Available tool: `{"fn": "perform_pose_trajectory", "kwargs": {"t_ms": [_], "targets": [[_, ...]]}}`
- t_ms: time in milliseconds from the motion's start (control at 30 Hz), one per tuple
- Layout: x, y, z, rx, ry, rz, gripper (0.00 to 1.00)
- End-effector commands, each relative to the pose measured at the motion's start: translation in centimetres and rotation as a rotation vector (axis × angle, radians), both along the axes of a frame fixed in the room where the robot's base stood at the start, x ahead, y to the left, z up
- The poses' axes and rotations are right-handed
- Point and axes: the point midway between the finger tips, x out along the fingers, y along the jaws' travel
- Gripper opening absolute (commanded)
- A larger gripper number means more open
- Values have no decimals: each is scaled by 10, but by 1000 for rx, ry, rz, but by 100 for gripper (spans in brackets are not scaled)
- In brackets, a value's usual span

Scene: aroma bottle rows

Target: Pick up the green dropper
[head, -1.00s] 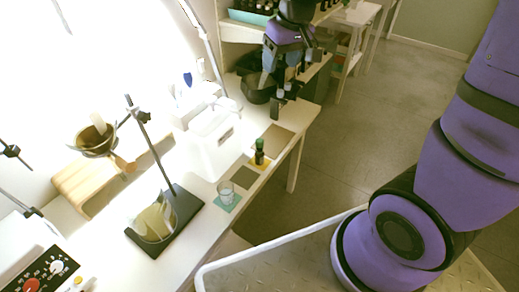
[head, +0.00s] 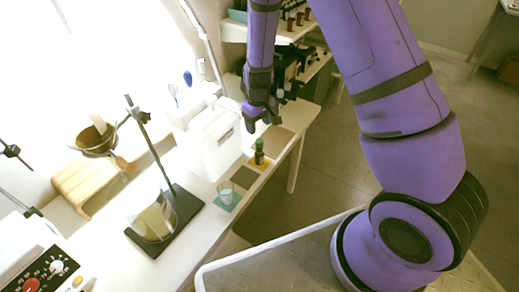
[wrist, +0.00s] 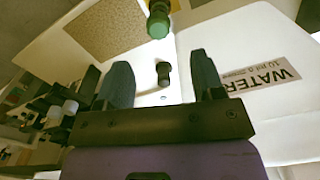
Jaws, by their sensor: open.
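The green dropper (head: 259,151) is a small dark bottle with a green cap, standing upright on a yellow mat (head: 265,164) on the bench. In the wrist view its green cap (wrist: 158,24) shows at the top edge, beyond my fingertips. My gripper (head: 262,122) is above and slightly behind the bottle in the head view, fingers apart and empty. In the wrist view my gripper (wrist: 161,72) has its two dark fingers spread wide, with a small dark item between them in the picture that I cannot identify.
A white container (head: 217,140) stands left of the bottle; its side reads WATER in the wrist view (wrist: 262,75). A glass (head: 225,190) sits on a teal mat (head: 228,203) nearer the front. A stand (head: 178,215) is further left. A brown mat (head: 276,138) is bare.

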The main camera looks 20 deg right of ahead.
Motion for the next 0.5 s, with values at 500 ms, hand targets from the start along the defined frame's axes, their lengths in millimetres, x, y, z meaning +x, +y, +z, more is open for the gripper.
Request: {"fn": "perform_pose_trajectory", "kwargs": {"t_ms": [500], "targets": [[-1,-1,-55,1,1,-1,62]]}}
